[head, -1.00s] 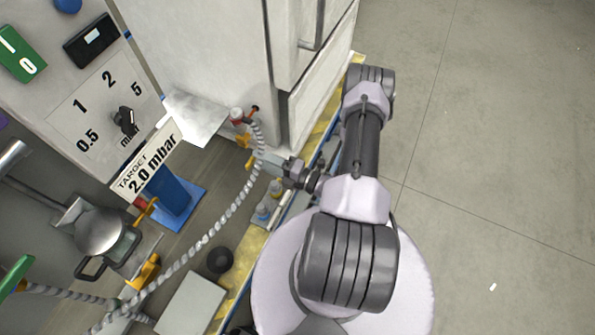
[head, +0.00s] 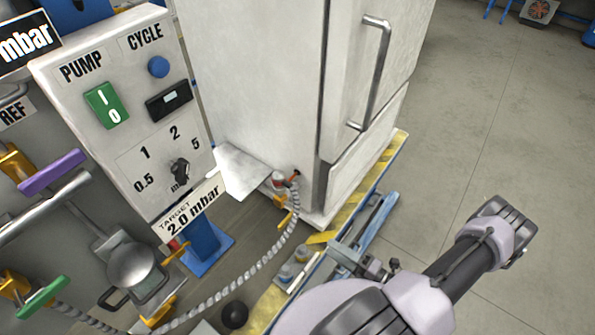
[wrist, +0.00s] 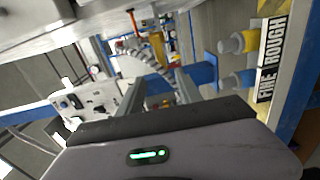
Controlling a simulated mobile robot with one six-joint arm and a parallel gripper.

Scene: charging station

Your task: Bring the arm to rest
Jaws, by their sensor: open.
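My arm (head: 455,268) shows at the lower right of the head view, bent, with one joint reaching out over the bare floor. My gripper (head: 343,254) is near the yellow-edged platform, below the white cabinet and to the right of the ribbed hose. In the wrist view my gripper (wrist: 155,88) is open, its two grey fingers apart with nothing held between them. The ribbed hose (wrist: 150,62) shows beyond the fingers, apart from them as far as I can tell.
The white cabinet (head: 255,80) with a handle stands behind the gripper. A control panel (head: 125,110) with a dial is at left. Small bottles (head: 287,272) sit near the platform edge. Two capped cylinders show beside a label (wrist: 271,58) in the wrist view. The floor (head: 500,150) at right is clear.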

